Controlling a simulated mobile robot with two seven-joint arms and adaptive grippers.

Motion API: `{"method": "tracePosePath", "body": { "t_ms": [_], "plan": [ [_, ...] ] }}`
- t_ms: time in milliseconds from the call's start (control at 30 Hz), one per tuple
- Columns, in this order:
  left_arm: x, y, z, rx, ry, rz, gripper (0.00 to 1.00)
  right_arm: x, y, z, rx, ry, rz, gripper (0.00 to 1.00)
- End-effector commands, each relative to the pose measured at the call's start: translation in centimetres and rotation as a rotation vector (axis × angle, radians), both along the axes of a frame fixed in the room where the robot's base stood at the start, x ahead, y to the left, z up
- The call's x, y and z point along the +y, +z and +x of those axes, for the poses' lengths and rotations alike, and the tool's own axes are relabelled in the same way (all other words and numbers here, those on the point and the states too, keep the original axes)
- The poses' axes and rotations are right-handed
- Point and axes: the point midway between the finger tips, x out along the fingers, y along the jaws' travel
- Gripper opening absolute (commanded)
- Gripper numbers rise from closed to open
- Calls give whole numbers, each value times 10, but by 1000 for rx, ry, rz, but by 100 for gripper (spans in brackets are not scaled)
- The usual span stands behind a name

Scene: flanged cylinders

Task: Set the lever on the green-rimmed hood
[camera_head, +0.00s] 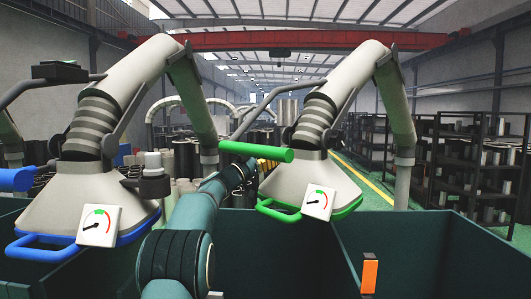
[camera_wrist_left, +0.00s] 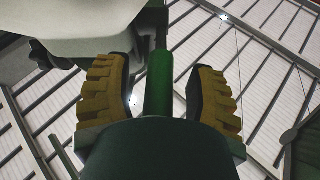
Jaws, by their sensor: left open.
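The hood with a green rim (camera_head: 310,185) hangs right of centre in the head view, with a gauge (camera_head: 318,202) on its front. Its lever, a thin grey rod with a thick green grip (camera_head: 256,151), has the grip lying nearly level just left of the hood. My left gripper (camera_head: 264,165) is at the grip, its yellow pads partly hidden behind it. In the left wrist view the open left gripper (camera_wrist_left: 158,105) has one pad on each side of the dark green grip (camera_wrist_left: 159,75), with gaps showing on both sides. My right gripper is out of view.
A second hood with a blue rim (camera_head: 45,250) and a blue lever grip (camera_head: 17,180) hangs at the left. Dark teal panels (camera_head: 430,240) stand below. An orange block (camera_head: 369,275) is at the lower right. Shelves (camera_head: 480,160) line the right side.

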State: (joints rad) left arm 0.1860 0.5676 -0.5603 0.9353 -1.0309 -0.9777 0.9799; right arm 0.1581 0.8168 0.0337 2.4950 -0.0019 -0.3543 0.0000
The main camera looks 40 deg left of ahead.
Motion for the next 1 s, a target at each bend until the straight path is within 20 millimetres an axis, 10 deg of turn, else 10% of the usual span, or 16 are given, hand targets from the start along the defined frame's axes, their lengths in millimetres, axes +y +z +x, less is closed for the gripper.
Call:
{"method": "tracePosePath", "body": {
  "t_ms": [167,333,1000],
  "plan": [
    [0,0,0,0,0,0,55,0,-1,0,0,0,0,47],
    [0,0,0,0,0,0,0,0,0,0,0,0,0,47],
    [0,24,1,237,-3,47,0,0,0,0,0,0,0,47]
  ]
}}
